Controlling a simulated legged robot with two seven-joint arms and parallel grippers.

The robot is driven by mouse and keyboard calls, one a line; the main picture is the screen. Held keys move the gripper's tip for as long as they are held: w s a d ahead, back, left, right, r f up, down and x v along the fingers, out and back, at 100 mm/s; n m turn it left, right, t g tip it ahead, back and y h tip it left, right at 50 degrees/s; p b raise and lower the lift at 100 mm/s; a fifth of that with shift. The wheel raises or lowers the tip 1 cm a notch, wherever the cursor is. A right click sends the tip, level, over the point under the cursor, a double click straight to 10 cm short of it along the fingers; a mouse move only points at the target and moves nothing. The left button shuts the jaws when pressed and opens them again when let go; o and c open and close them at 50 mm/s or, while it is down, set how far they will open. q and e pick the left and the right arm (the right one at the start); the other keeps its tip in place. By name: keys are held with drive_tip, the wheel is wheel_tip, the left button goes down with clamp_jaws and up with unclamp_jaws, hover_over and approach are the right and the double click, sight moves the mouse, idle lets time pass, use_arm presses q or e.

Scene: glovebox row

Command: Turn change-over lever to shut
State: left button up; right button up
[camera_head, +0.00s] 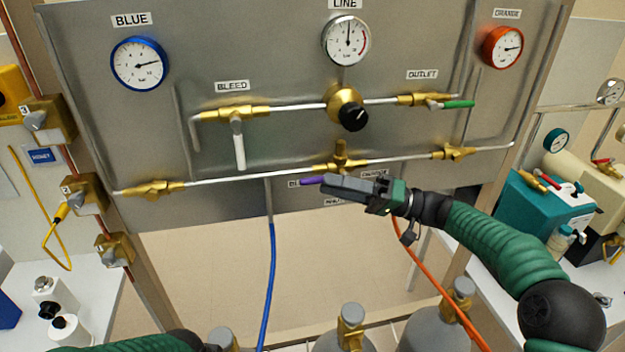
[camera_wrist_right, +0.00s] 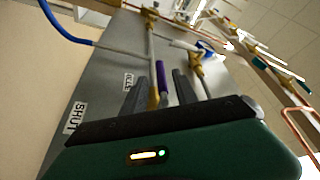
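The change-over lever has a purple grip (camera_head: 313,181) and sits under the brass valve (camera_head: 340,155) on the lower pipe of the steel panel. It points left, by a partly covered label starting "BL". In the wrist view the purple grip (camera_wrist_right: 161,80) lies between the two dark fingers of my right gripper (camera_wrist_right: 160,92), with a narrow gap showing on each side. In the head view my right gripper (camera_head: 328,186) covers part of the lever. A SHUT label (camera_wrist_right: 75,117) shows in the wrist view. My left gripper's fingers are out of sight; only its arm shows at the bottom edge.
Above are the white-handled bleed valve (camera_head: 238,145), the black regulator knob (camera_head: 354,117) and the green outlet handle (camera_head: 459,104). A blue hose (camera_head: 271,280) and an orange hose (camera_head: 420,265) hang below. Gas cylinders (camera_head: 352,320) stand at the bottom.

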sight(315, 180)
drive_tip(key=x, duration=0.4)
drive_tip(key=shift+r, duration=0.1)
drive_tip(key=shift+a, duration=0.1)
drive_tip(key=shift+a, duration=0.1)
drive_tip(key=shift+c, duration=0.2)
clamp_jaws()
drive_tip(key=shift+f, duration=0.2)
idle(0.8)
